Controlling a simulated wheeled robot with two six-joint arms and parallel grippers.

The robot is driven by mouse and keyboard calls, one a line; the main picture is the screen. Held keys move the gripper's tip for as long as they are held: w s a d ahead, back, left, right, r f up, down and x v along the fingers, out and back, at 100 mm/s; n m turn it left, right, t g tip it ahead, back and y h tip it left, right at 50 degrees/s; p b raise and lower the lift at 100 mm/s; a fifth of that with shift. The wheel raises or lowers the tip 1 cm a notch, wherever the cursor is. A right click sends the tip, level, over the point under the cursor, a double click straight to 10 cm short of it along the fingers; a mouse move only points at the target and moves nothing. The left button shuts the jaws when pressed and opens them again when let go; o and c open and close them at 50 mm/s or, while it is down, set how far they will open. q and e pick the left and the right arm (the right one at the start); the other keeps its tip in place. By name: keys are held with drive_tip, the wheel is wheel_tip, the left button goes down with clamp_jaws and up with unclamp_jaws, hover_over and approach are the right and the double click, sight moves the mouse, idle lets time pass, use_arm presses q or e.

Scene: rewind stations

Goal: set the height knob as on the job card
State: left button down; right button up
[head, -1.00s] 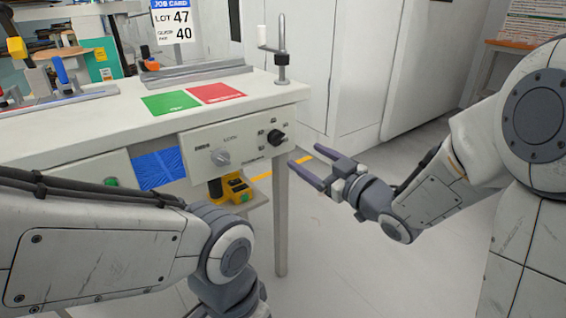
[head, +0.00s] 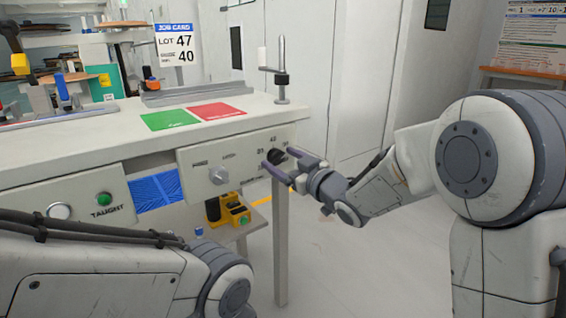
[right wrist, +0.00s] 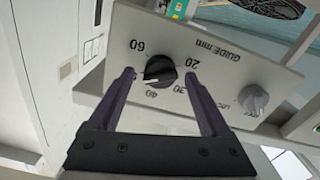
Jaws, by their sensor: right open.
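The job card (head: 174,46) stands upright at the back of the bench and reads LOT 47 and 40 for the guide. The black knob (right wrist: 161,69) is on the front panel (right wrist: 222,75), marked GUIDE mm, with 20, 30, 40 and 60 around it. A pale mark shows on the knob's lower left edge, towards the 40 side; its exact setting is hard to tell. My right gripper (right wrist: 160,77) is open, its fingers on either side of the knob; I cannot tell if they touch it. In the head view the gripper (head: 277,160) partly hides the knob. My left gripper is out of view.
A grey knob (head: 218,175) is on the same panel. A green square (head: 168,120) and a red square (head: 217,112) lie on the bench top. A metal post (head: 282,70) rises at the bench's right end. The floor to the right is clear.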

clamp_jaws()
drive_tip(key=shift+n, duration=0.3)
drive_tip(key=n+b, duration=0.2)
drive_tip(key=shift+f+n, duration=0.15)
drive_tip(key=shift+n, duration=0.25)
drive_tip(key=n+b, duration=0.2)
drive_tip(key=n, duration=0.1)
drive_tip(key=shift+n, duration=0.3)
drive_tip(key=n+b, duration=0.3)
drive_tip(key=n, duration=0.1)
drive_tip(key=shift+n, duration=0.3)
drive_tip(key=shift+b, duration=0.3)
